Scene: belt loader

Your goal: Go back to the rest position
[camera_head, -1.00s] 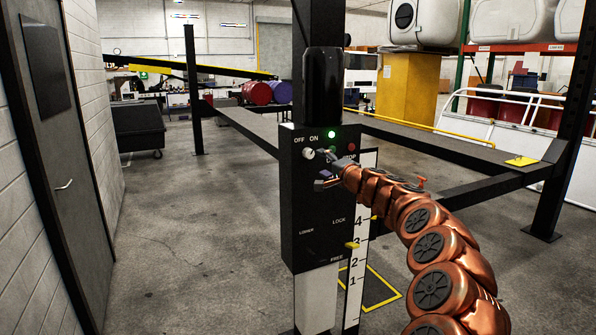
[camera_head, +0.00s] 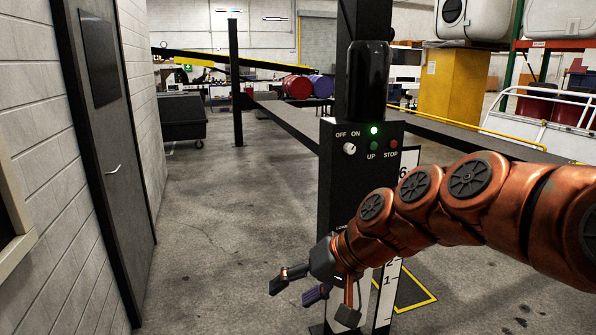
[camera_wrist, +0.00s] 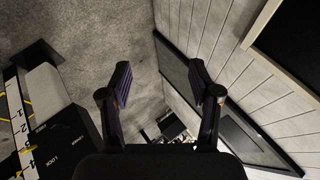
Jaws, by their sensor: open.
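My gripper (camera_head: 300,288) is open and empty in the head view, left of the control post's lower part and in front of it. Both its fingers (camera_wrist: 160,90) stand apart in the wrist view, with floor and wall between and beyond them. The control box (camera_head: 364,160) has a white OFF/ON knob, a lit green lamp at ON, a green UP button and a red STOP button. My arm hides the box's lower part and some of the scale strip (camera_head: 386,295). In the wrist view the box (camera_wrist: 65,140) lies at the lower left, apart from the fingers.
A grey door (camera_head: 105,150) and white block wall run along the left. A dark bin (camera_head: 183,118) and red and blue drums (camera_head: 297,87) stand farther back. Black frame beams extend from the post. The floor (camera_head: 215,220) between door and post is clear.

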